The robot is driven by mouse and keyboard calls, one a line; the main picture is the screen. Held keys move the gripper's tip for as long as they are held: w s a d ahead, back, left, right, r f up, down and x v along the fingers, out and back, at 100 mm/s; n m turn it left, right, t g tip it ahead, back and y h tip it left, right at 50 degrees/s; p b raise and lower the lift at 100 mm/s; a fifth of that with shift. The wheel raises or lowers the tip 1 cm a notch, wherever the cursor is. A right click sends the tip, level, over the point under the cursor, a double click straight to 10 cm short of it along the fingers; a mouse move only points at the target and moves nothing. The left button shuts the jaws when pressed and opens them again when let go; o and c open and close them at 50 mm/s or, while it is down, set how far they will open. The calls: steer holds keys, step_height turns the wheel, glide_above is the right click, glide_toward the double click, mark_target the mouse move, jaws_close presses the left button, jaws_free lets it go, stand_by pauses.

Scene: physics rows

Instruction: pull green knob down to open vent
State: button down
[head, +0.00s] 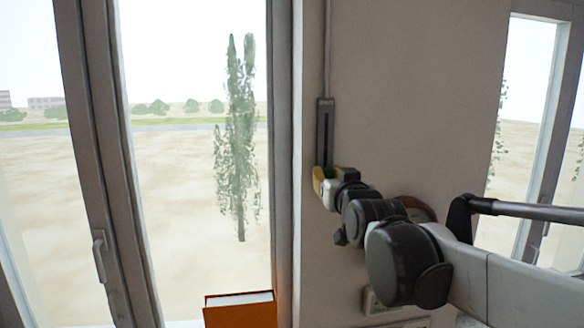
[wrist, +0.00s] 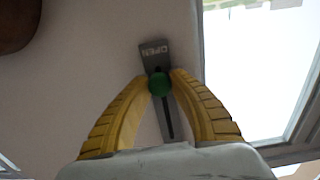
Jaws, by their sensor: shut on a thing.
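The green knob (wrist: 160,84) sits on a slot in a grey vent plate (wrist: 154,54) marked "OPEN" in the wrist view. The yellow fingers of my gripper (wrist: 160,88) are shut on the knob, one on each side. In the head view the grey plate (head: 325,130) is upright on the wall, with a thin rod above it. My gripper (head: 322,184) is at the lower end of the plate there. A little green of the knob shows beside the fingers; the rest is hidden. The vent itself is not in view.
A tall window stands left of the plate, with a window handle (head: 101,256). An orange book (head: 240,311) stands at the bottom, below my gripper and to its left. Another window is at the right, behind my arm. The wall around the plate is mostly bare.

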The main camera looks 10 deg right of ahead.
steer(key=shift+f, duration=0.2)
steer(key=c, duration=1.2)
jaws_free()
steer(key=shift+w, duration=0.1)
steer(key=s, duration=1.2)
steer(key=s+f+g+b, duration=0.3)
steer(key=s+f+b, duration=0.3)
steer(key=f, duration=1.3)
steer(key=s+f+g+b, duration=0.4)
steer(key=s+f+b, duration=0.2)
steer(key=f+b, duration=0.7)
steer(key=s+f+g+b, duration=0.4)
steer(key=f+b, duration=0.6)
steer(key=f, duration=1.5)
steer(key=shift+s+f, duration=0.2)
steer(key=shift+s, duration=0.3)
steer(key=shift+s+f, duration=0.2)
steer(key=shift+s, duration=0.3)
